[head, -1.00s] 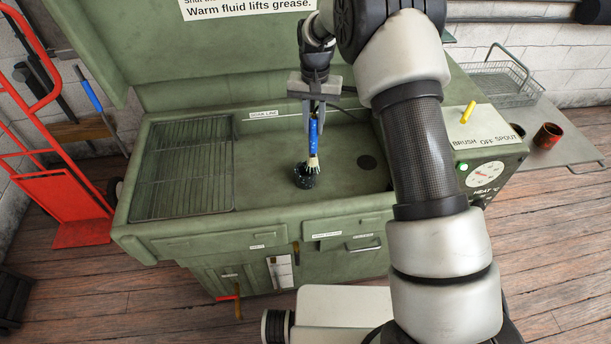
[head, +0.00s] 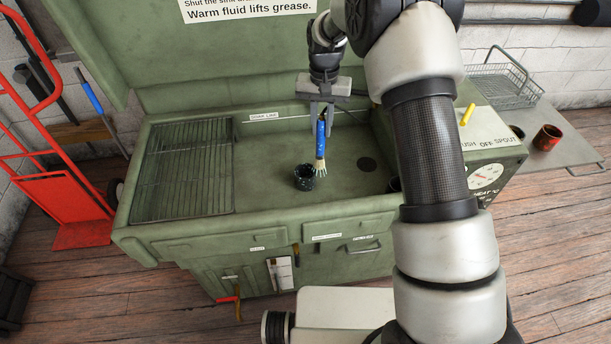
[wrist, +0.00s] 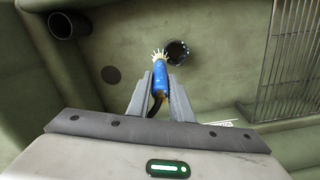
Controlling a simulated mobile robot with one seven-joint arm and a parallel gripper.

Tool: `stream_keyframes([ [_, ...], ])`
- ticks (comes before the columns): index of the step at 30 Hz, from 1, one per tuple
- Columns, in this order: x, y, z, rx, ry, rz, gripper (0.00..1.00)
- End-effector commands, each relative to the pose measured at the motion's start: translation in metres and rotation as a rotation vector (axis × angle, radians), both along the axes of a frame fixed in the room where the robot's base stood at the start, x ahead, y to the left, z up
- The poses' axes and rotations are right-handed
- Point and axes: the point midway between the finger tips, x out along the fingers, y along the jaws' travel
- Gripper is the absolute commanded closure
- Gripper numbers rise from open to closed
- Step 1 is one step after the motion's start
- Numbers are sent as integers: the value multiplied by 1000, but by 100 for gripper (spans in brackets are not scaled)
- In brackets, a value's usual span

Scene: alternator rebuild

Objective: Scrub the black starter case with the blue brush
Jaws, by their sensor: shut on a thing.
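The black starter case (head: 304,178) is a short dark cylinder with an open top, standing on the floor of the green sink (head: 265,150). It also shows in the wrist view (wrist: 178,50). My gripper (head: 323,112) is shut on the blue brush (head: 320,138), which hangs with its pale bristles down. The bristles are just right of the case in the head view and appear apart from it. In the wrist view the brush (wrist: 160,76) sits between the fingers, its splayed bristles left of the case.
A wire rack (head: 185,170) covers the sink's left part. A dark drain (head: 367,164) lies to the right. A dark cylinder (wrist: 65,26) stands in a sink corner. A red can (head: 547,137) and a wire basket (head: 497,85) are on the right shelf.

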Motion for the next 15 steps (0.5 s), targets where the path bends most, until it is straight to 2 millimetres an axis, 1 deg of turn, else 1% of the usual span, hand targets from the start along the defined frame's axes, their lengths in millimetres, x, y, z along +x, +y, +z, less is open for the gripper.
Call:
stream_keyframes([
  [1, 3, -4, 6, 0, 0, -2, 100],
  [3, 7, -7, 11, 1, -2, -2, 100],
  [15, 27, -29, 36, 1, -1, 0, 100],
])
